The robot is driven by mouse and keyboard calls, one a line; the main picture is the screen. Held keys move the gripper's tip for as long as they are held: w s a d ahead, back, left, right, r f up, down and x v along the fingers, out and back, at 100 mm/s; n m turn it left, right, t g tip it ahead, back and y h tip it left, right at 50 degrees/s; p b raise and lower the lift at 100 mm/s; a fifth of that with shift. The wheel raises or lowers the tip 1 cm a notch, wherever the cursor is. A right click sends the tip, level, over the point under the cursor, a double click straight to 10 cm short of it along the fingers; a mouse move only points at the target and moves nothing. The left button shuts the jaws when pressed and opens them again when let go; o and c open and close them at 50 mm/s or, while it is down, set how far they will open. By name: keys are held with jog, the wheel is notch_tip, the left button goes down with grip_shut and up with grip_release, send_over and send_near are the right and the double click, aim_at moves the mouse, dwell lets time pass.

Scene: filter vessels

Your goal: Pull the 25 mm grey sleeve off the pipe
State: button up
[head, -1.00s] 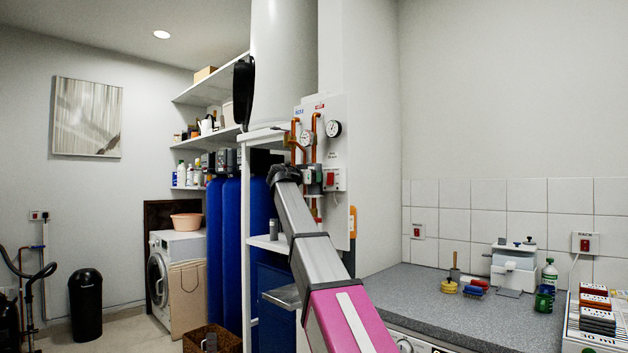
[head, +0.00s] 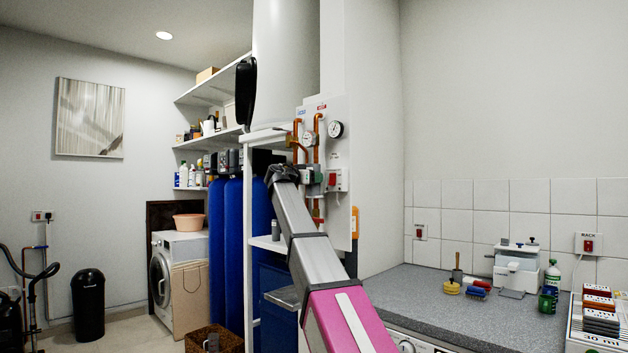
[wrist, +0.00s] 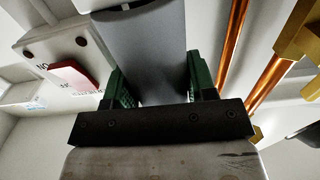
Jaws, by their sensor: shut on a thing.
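The grey sleeve (wrist: 145,45) is a wide, smooth grey cylinder in the wrist view, running from the top edge down between the jaws. My gripper (wrist: 155,85) has green pads on either side of it and is shut on it. The sleeve's near end is hidden behind the dark gripper bar. I cannot tell how much pipe is inside the sleeve.
Copper pipes (wrist: 233,40) and a brass fitting (wrist: 298,40) lie close right of the jaws. The panel carries a round gauge (head: 335,130). Blue tanks (head: 233,225) stand left, a grey worktop (head: 415,295) right.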

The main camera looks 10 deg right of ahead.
jog(key=shift+v, duration=2.25)
jog(key=shift+v, duration=2.35)
jog(key=shift+f, duration=0.1)
